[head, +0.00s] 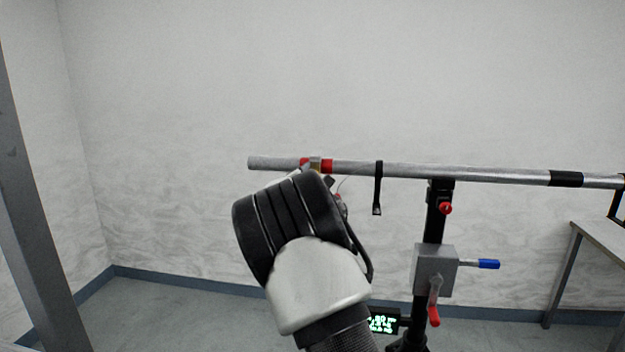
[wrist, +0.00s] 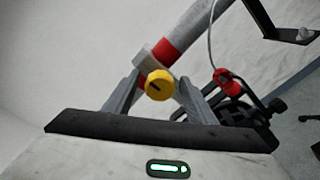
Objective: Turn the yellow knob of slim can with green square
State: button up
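The yellow knob (wrist: 159,84) shows in the middle of the wrist view, in front of a pale metal clamp by the bar. My gripper (wrist: 159,80) is open, with one grey finger on each side of the knob and a visible gap to each. I cannot tell whether the fingertips reach as deep as the knob. No green square shows in either view. In the head view my arm hides the knob, the gripper fingers and most of whatever hangs under the bar.
A long metal bar (head: 470,174) with red bands runs across the head view. A black strap (head: 378,190) hangs from it. A black stand with a grey box (head: 434,270) and blue and red handles holds it. A table (head: 600,240) stands at the right.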

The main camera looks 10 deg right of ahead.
jog(key=c, duration=1)
jog(key=shift+m, duration=0.3)
